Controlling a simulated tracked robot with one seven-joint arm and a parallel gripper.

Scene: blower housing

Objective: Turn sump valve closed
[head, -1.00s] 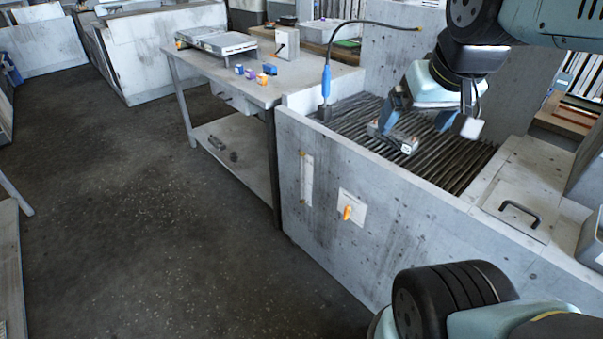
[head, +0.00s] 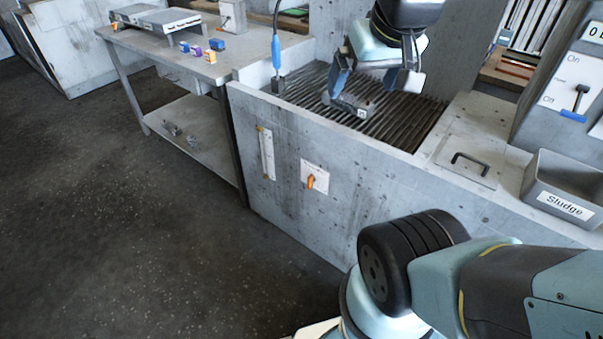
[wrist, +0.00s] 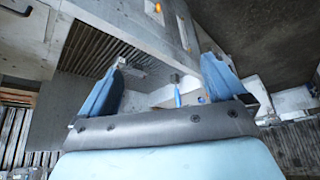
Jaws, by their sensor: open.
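The sump valve is an orange handle (head: 311,182) on a white plate (head: 317,170), on the front wall of the concrete tank (head: 340,215). The handle points roughly downward. In the wrist view, the orange handle (wrist: 158,7) shows small at the top edge. My gripper (head: 372,88) hangs over the slatted grate, behind and above the front wall, apart from the valve. Its blue fingers are spread and empty in the wrist view (wrist: 164,62). A grey metal part with a white tag (head: 350,106) lies on the grate close below the gripper.
A gauge strip (head: 267,153) is left of the valve. A blue wand (head: 276,52) stands at the grate's left corner. A lid with a handle (head: 468,160) and a Sludge bin (head: 565,190) are to the right. A workbench (head: 180,55) stands left. Floor before the tank is clear.

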